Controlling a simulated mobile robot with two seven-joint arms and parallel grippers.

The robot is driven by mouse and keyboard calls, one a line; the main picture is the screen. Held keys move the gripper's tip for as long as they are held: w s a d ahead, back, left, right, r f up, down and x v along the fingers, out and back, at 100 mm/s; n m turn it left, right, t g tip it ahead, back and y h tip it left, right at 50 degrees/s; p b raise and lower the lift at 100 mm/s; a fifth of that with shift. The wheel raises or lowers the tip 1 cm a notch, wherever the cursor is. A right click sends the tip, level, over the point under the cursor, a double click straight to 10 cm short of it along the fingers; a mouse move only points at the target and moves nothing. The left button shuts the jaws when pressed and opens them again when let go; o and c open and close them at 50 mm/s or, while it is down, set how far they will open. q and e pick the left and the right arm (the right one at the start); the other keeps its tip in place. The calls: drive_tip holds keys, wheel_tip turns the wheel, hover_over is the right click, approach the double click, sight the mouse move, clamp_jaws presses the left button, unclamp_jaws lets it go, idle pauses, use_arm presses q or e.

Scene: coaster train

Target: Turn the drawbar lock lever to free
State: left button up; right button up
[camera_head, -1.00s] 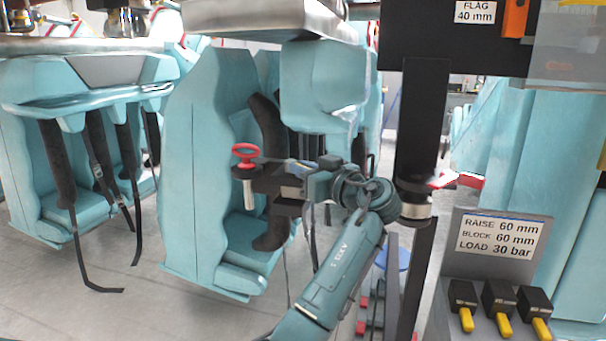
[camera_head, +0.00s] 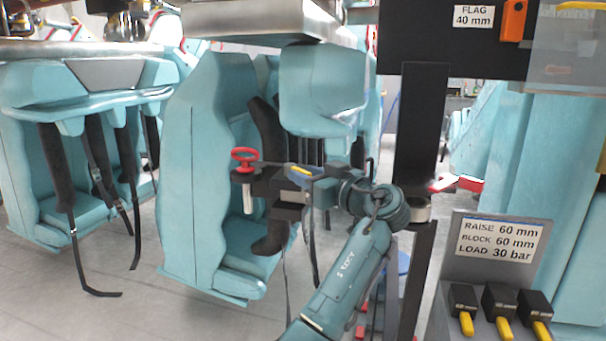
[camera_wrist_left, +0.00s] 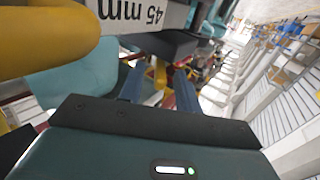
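A black drawbar bracket (camera_head: 262,184) with a red ring handle (camera_head: 243,157) on top and a pale pin below stands in the middle of the head view. A short yellow piece (camera_head: 301,170) on it may be the lock lever; its setting cannot be read.
A thick yellow bar (camera_wrist_left: 45,40) and a plate marked 45 mm (camera_wrist_left: 130,12) are close to the left wrist camera. A dark post (camera_head: 420,130) stands right of the bracket. A panel (camera_head: 500,245) with yellow-tipped switches is at lower right. Teal seats (camera_head: 205,170) stand behind.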

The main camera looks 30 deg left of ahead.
use_arm(q)
drive_tip(key=b+v, duration=0.1)
drive_tip(key=v, duration=1)
drive_tip(key=shift+d, duration=0.15)
drive_tip(key=shift+s, duration=0.15)
